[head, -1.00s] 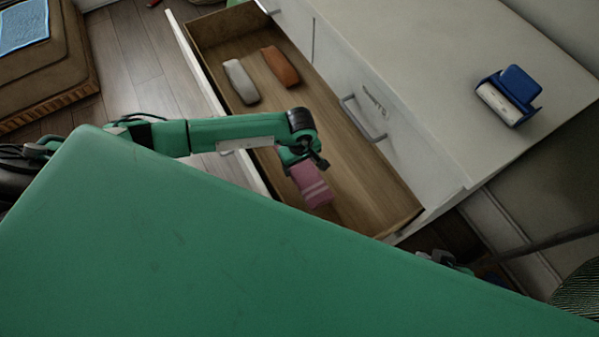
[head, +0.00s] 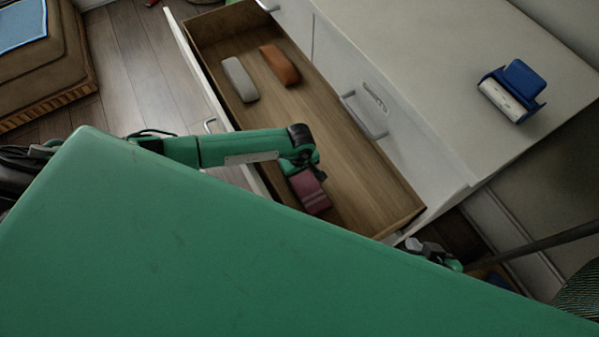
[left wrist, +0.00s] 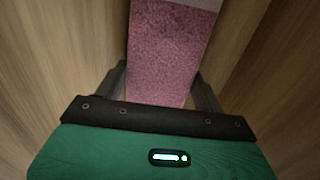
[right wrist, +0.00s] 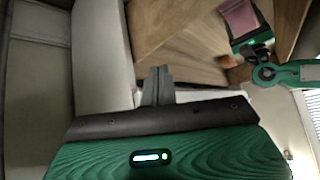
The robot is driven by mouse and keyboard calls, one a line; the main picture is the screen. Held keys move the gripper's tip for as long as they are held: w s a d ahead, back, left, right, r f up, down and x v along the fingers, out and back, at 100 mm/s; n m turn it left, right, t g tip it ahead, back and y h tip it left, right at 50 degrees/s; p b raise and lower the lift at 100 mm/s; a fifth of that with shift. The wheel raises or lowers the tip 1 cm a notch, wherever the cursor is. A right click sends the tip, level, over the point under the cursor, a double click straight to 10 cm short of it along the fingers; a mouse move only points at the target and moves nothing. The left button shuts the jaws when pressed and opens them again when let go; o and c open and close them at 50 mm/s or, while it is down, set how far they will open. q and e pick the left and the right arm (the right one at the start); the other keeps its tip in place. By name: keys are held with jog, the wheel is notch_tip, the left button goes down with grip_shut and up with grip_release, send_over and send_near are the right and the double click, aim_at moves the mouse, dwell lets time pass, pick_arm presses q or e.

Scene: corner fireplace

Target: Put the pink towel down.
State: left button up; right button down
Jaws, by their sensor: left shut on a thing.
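The pink towel (head: 310,194) is a folded bundle with paler stripes, inside the open wooden drawer (head: 345,170) near its front wall. My left gripper (head: 303,170) is shut on the towel from above. In the left wrist view the towel (left wrist: 168,55) fills the space between the fingers, with wood on both sides. I cannot tell whether the towel touches the drawer floor. It also shows in the right wrist view (right wrist: 239,18). My right gripper (right wrist: 158,85) is shut and empty; in the head view it is mostly hidden behind my green body.
A grey bundle (head: 239,79) and an orange-brown bundle (head: 279,65) lie at the drawer's far end. The drawer floor between them and the towel is clear. A blue and white object (head: 512,91) stands on the white cabinet top (head: 430,70).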

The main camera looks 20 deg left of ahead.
pick_arm(q)
jog(key=o, duration=1.1)
jog(key=shift+r, duration=0.1)
